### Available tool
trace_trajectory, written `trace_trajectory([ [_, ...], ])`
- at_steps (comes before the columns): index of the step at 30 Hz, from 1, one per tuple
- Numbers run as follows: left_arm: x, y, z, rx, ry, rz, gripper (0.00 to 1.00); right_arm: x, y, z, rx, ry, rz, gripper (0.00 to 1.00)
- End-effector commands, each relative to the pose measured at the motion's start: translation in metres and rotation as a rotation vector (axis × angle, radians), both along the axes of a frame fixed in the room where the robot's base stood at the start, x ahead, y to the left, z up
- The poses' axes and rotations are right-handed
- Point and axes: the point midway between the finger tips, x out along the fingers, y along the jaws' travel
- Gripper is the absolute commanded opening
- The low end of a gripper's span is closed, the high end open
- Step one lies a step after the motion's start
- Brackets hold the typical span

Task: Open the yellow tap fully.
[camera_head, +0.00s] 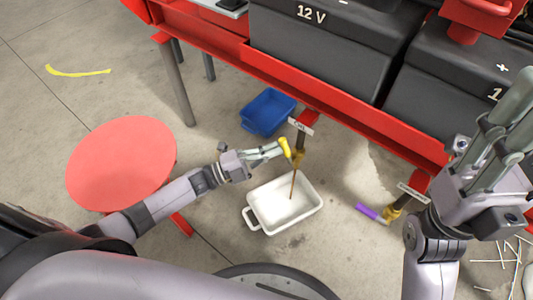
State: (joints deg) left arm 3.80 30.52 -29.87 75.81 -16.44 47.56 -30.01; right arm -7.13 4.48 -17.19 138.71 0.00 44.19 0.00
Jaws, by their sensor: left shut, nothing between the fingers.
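The yellow tap handle (284,147) sits on a brass tap body (298,157) below the red frame. A thin brown stream runs down from the tap into a white tray (256,217) on the floor. My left gripper (279,150) is shut with nothing between its fingers. Its fingertips are at the yellow handle, on its left side; whether they touch it I cannot tell. My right gripper (507,113) is large at the right edge, away from the tap. Its fingers overlap in the view, so its opening is unclear.
A second tap with a purple handle (369,212) is to the right. A blue bin (268,111) stands behind the white tray. A round red stool (121,163) is at left. Dark 12 V batteries (323,43) sit on the red frame (228,42). Pale sticks lie at lower right.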

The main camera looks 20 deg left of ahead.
Motion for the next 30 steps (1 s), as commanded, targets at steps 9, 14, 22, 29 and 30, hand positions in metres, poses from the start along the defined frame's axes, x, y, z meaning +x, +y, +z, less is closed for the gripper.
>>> trace_trajectory([
  [9,-0.002,-0.007,0.004,0.121,-0.043,0.001,0.0,-0.003,-0.002,-0.009,0.005,0.062,0.004,0.4],
  [14,-0.006,-0.001,0.003,0.12,-0.041,0.0,0.0,-0.003,-0.002,-0.009,0.006,0.061,0.004,0.4],
  [22,-0.032,0.033,-0.002,0.124,-0.041,0.001,0.0,-0.003,-0.002,-0.009,0.006,0.061,0.004,0.4],
  [29,-0.046,0.052,-0.004,0.123,-0.044,0.001,0.0,-0.003,-0.002,-0.008,0.006,0.061,0.004,0.4],
  [30,-0.047,0.053,-0.004,0.123,-0.044,0.001,0.0,-0.003,-0.002,-0.008,0.006,0.061,0.004,0.4],
])
